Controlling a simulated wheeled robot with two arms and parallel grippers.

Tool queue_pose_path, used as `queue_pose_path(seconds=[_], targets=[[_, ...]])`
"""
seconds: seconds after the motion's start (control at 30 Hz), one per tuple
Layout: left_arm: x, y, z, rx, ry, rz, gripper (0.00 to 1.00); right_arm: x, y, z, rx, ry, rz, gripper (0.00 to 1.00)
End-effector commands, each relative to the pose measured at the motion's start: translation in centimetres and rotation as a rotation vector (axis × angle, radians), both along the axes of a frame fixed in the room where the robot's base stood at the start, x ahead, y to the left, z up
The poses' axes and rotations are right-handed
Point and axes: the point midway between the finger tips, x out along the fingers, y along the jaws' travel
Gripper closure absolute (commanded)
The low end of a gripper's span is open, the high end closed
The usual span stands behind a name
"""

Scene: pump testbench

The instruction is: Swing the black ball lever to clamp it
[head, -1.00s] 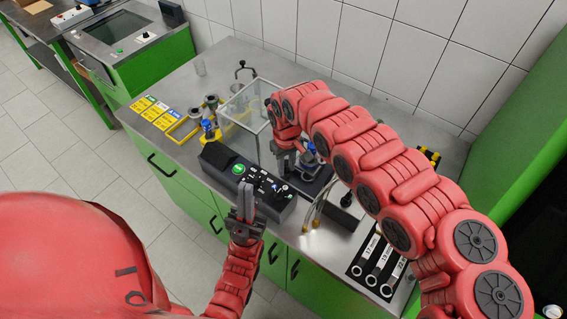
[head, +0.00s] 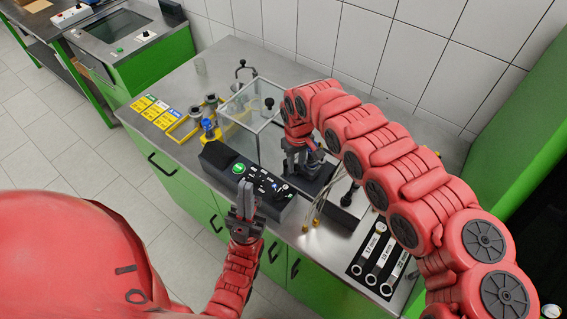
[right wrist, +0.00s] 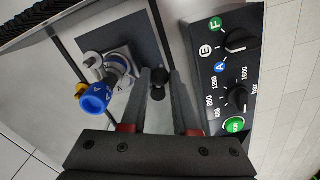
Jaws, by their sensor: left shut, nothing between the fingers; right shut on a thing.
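The black ball lever (right wrist: 158,88) shows in the right wrist view, its ball end between the fingers of my right gripper (right wrist: 160,85). It sits beside a metal fitting with a blue cap (right wrist: 96,98) on a dark square plate. In the head view my right gripper (head: 300,160) is over the fixture behind the control panel, and its fingers hide the lever there. It is shut on the lever. My left gripper (head: 245,198) is shut and empty, in front of the control panel, away from the lever.
The black control panel (head: 222,163) with knobs and a green button stands in front of the fixture. Wrenches (head: 378,262) lie on a mat at the right front.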

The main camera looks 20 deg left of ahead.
Motion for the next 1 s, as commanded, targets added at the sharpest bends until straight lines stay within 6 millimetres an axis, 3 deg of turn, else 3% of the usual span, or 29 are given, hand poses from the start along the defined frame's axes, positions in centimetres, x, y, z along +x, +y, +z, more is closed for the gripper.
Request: queue_pose_path(seconds=[0.8, 0.83, 1.0], targets=[[0.0, 0.0, -1.4, 0.0, 0.0, 0.0, 1.0, 1.3, -0.9, 0.1, 0.0, 0.0, 0.0, 0.94], [0.0, 0.0, -1.4, 0.0, 0.0, 0.0, 1.0, 1.3, -0.8, 0.1, 0.0, 0.0, 0.001, 0.7], [0.0, 0.0, -1.4, 0.0, 0.0, 0.0, 1.0, 1.3, -0.8, 0.1, -0.001, 0.001, 0.0, 0.39]])
